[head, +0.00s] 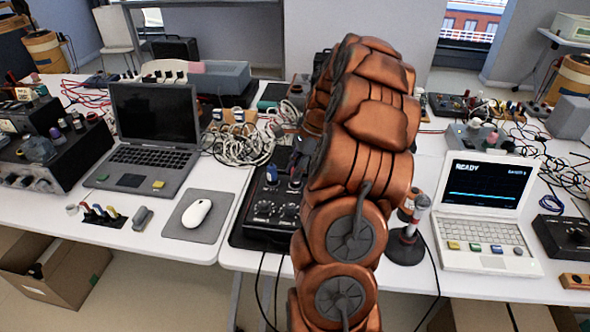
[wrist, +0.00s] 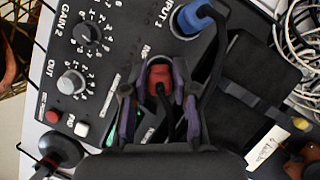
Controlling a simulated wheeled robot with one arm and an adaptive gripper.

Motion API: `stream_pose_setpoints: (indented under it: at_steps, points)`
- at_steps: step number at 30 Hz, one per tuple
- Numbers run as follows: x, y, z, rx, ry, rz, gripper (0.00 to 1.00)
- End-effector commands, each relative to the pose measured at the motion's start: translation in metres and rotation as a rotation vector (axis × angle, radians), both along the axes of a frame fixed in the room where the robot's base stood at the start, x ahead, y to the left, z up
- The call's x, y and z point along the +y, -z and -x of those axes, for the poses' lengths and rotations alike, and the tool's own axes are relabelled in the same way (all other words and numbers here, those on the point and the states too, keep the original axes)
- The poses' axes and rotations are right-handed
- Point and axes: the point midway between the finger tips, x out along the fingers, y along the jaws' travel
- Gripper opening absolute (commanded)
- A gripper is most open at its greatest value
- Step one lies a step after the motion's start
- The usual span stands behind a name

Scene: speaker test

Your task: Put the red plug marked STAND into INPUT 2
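In the wrist view, the red plug (wrist: 160,76) sits between the two fingertips of my gripper (wrist: 161,84), which is shut on it; its dark cable runs back between the fingers. The plug is over the black input box (wrist: 106,20), next to a partly covered label that starts "INP". Its front end and the socket under it are hidden, so I cannot tell whether it is inserted. The STAND marking is not readable. In the head view, the input box (head: 262,212) stands left of my arm, which hides the gripper and red plug.
A blue plug (wrist: 196,16) sits at INPUT 1, close to my gripper; it also shows in the head view (head: 271,174). White coiled cables (head: 240,141) lie behind the box. A laptop (head: 153,140) stands left.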

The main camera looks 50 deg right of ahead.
Motion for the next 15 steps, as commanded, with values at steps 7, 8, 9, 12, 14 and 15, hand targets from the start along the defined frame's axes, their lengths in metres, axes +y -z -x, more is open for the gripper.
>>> stream_pose_setpoints:
  at_steps: [7, 8, 9, 12, 14, 15]
  points:
    - [0.0000, -0.0001, 0.0000, 0.000, 0.000, 0.000, 0.53]
    - [0.0000, -0.0001, 0.0000, 0.000, 0.000, 0.000, 0.53]
    - [0.0001, 0.0000, 0.0000, 0.000, 0.000, 0.000, 0.53]
    - [0.0001, 0.0000, 0.0000, 0.000, 0.000, 0.000, 0.53]
    - [-0.0001, -0.0002, 0.0000, 0.000, 0.000, 0.000, 0.53]
    - [-0.0004, -0.0008, 0.0001, 0.000, 0.000, 0.000, 0.53]
